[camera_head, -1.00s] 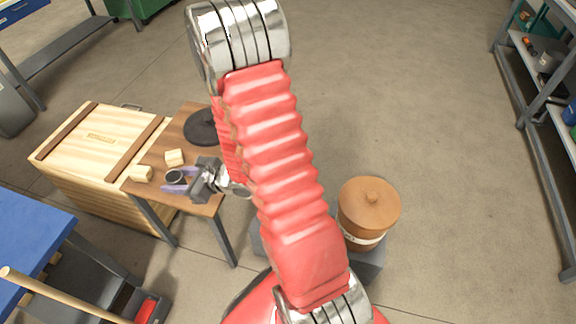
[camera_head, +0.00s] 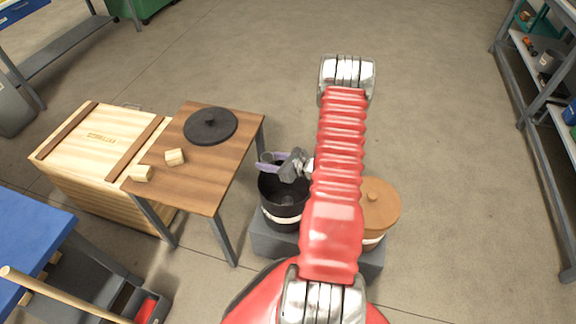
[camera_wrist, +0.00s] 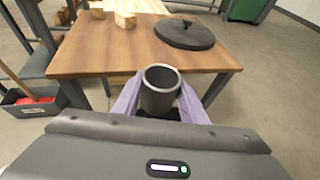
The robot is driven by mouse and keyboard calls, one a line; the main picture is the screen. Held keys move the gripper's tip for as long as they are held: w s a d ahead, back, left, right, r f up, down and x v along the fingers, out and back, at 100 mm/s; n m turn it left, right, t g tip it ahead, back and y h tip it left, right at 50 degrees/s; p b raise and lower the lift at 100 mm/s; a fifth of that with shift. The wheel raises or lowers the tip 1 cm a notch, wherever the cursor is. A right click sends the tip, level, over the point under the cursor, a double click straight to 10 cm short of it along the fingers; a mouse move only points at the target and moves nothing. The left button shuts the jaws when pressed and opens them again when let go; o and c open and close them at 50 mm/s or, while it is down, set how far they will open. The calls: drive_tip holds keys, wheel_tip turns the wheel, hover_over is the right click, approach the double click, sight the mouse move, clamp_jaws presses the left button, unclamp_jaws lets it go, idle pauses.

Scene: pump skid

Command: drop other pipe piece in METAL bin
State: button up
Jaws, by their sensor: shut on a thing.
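My gripper (camera_head: 268,162) is over the open black bin (camera_head: 284,212) beside the wooden table. In the wrist view, my gripper (camera_wrist: 158,104) has its two purple fingers shut on a dark grey, hollow pipe piece (camera_wrist: 160,92), which stands upright with its open end up. In the head view the pipe piece is hard to make out among the fingers and the dark bin. A round black lid (camera_head: 211,126) lies on the wooden table. The brown bin (camera_head: 381,207) has its lid on and is partly hidden behind my arm.
The wooden table (camera_head: 200,188) holds two small wood blocks (camera_head: 175,157). A wooden crate (camera_head: 95,143) stands at its left. Both bins stand on a grey plinth (camera_head: 270,238). A shelf (camera_head: 545,110) is at right; the floor behind is clear.

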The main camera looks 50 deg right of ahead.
drive_tip(key=s+d+f, duration=0.4)
drive_tip(key=d, duration=0.2)
drive_tip(key=shift+s+m+h, duration=0.3)
drive_tip(key=shift+m+h, duration=0.1)
drive_tip(key=shift+f, duration=0.15)
drive_tip(key=shift+f, duration=2.95)
drive_tip(key=o, duration=1.2)
drive_tip(key=v, duration=1.3)
drive_tip(key=shift+s, duration=0.45)
